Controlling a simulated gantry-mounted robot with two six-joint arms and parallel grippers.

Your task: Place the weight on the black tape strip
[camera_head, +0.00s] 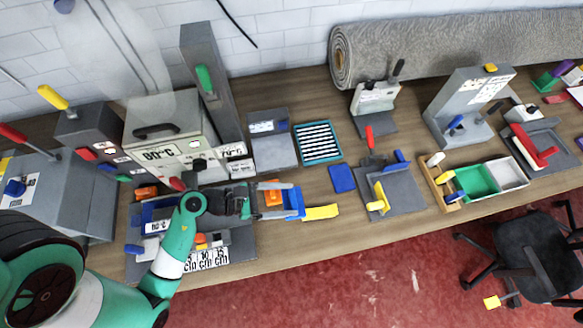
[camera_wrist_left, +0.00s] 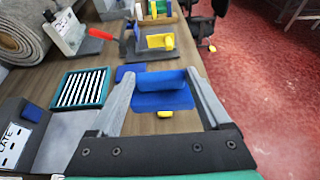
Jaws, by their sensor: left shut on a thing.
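My left gripper (camera_head: 292,201) is above the front part of the bench. It is shut on a blue block (camera_head: 295,203), which also shows between the fingertips in the left wrist view (camera_wrist_left: 160,90). The block has a raised bar and a flat part; I take it to be the weight, but no label shows. Black strips lie side by side on white in a teal-framed tray (camera_head: 318,160), behind and to the right of the gripper. The tray is left of the fingers in the left wrist view (camera_wrist_left: 60,105). My right gripper is out of view.
A flat blue pad (camera_head: 342,178) lies right of the gripper, and a yellow piece (camera_head: 321,212) lies close by it. A grey box (camera_head: 273,153) stands left of the tray. A grey fixture with a yellow part (camera_head: 380,197) stands farther right. A rolled grey rug (camera_head: 450,45) lies behind.

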